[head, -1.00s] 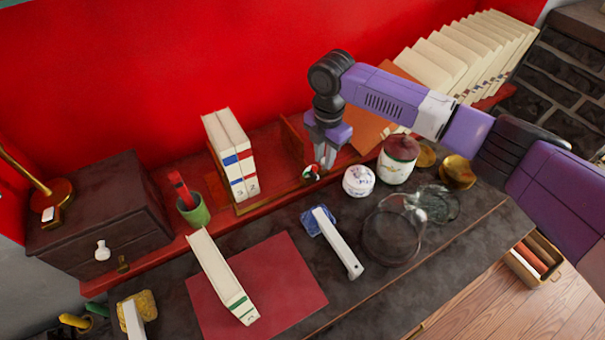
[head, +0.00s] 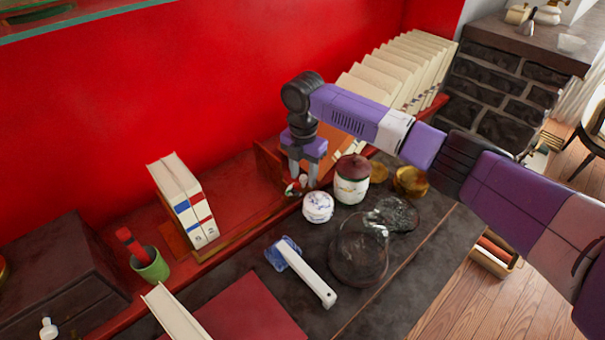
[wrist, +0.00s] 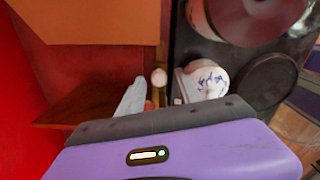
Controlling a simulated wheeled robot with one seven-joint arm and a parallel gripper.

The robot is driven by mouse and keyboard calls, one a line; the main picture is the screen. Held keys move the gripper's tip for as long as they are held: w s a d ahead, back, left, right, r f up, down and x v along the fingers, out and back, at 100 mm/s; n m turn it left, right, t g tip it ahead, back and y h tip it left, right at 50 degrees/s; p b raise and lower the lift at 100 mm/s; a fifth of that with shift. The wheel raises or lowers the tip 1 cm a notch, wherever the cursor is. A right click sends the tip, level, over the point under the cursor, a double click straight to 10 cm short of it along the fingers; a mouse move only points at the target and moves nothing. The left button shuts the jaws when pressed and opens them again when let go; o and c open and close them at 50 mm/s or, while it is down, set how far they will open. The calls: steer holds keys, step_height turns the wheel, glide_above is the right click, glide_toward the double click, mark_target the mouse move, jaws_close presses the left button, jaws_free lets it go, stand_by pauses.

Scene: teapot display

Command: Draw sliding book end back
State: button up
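The wooden book rack (head: 226,233) lies along the red back shelf, with two cream books (head: 183,200) upright at its left end. Its sliding book end (head: 266,163), an upright brown wooden panel, stands at the right, with a gap between it and the books. My gripper (head: 301,183) is lowered just right of the panel. Its fingers look apart, and a small pale knob-like piece shows between the fingertips, also in the wrist view (wrist: 159,77). In the wrist view my gripper (wrist: 158,92) hides the lower part. I cannot tell whether a finger touches the panel.
A blue-and-white lidded pot (head: 318,207) and a brown-lidded jar (head: 352,180) stand close to the right of my gripper. Glass dishes (head: 358,258) and a white-handled brush (head: 305,272) lie in front. Several books (head: 400,70) lean behind.

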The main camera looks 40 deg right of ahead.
steer(key=shift+r, duration=0.1)
step_height(320, 180, up, 8)
steer(key=shift+f+b, duration=0.15)
steer(key=shift+b, duration=0.55)
stand_by(0.4)
